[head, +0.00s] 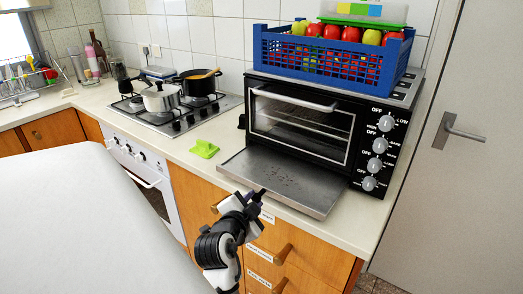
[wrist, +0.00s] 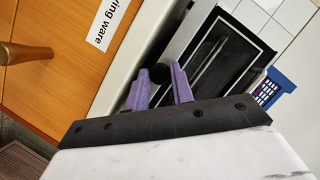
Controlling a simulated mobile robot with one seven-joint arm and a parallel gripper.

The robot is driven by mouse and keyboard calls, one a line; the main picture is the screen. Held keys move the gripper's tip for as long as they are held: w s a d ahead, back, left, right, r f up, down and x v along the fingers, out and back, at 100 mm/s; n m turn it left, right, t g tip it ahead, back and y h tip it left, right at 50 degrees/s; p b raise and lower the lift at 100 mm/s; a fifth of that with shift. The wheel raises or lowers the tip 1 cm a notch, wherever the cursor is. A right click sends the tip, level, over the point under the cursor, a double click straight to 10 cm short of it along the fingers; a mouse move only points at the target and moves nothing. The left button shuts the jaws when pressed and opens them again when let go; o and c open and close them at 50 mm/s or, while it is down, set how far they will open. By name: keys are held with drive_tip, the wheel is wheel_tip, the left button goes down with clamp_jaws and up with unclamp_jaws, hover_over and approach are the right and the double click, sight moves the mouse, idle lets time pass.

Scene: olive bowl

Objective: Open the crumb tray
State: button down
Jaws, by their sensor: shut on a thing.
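The crumb tray (head: 290,182) is a flat grey metal sheet with dark crumbs on it. It sticks out far from under the black toaster oven (head: 300,122), over the counter's front edge. My gripper (head: 260,194) is at the tray's front edge, in front of the drawers. In the wrist view, the purple fingers of my gripper (wrist: 160,74) are on either side of a dark round piece, which looks like the tray's handle. The handle is mostly hidden by the fingers. The oven's glass door is shut.
A blue crate (head: 330,62) of red and green produce stands on the oven. A green object (head: 204,149) lies on the counter left of the tray. Pots stand on the hob (head: 172,110). Drawers with knobs (head: 283,254) are below the counter. A pale surface (head: 90,220) fills the front left.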

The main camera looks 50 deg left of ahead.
drive_tip(key=shift+s+d, duration=0.1)
drive_tip(key=shift+s, duration=0.25)
drive_tip(key=c, duration=1.2)
unclamp_jaws()
drive_tip(key=b+v, duration=0.3)
drive_tip(key=v, duration=1)
drive_tip(key=shift+s+d+r, duration=0.1)
drive_tip(key=shift+s+d, duration=0.05)
drive_tip(key=shift+s, duration=0.2)
